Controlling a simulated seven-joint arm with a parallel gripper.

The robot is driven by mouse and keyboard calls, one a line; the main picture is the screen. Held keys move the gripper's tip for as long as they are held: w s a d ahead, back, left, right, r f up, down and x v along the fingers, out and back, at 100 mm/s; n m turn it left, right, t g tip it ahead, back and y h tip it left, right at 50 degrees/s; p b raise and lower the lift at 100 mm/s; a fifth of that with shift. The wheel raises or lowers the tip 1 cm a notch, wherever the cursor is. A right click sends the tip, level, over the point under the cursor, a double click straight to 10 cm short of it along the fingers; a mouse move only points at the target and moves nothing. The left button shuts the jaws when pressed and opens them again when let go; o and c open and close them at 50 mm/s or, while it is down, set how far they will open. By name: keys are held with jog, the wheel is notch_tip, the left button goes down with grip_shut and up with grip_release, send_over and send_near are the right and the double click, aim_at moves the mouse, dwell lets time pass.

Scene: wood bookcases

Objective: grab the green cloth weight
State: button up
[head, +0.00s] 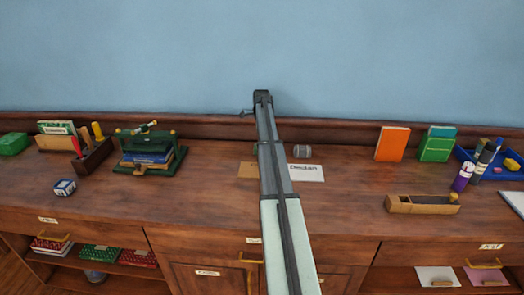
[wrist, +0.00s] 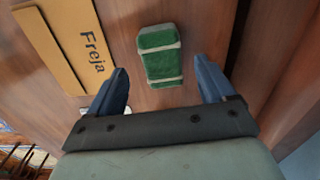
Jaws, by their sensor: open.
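The green cloth weight (wrist: 160,58) is a small green block with two pale bands. In the wrist view it lies on the wooden top, just beyond and between the fingertips. The weight appears apart from both fingers. In the head view my arm crosses the middle and hides most of the weight; my gripper end (head: 262,97) shows in front of the blue wall.
A tan card marked "Freja" (wrist: 72,40) lies left of the weight in the wrist view. A green book press (head: 148,150) stands left; a wooden plane (head: 422,204) lies right.

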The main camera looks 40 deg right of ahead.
notch_tip(320, 180, down, 4)
jog(key=shift+d+f, duration=0.15)
jog(key=shift+f, duration=0.1)
jog(key=c, duration=1.5)
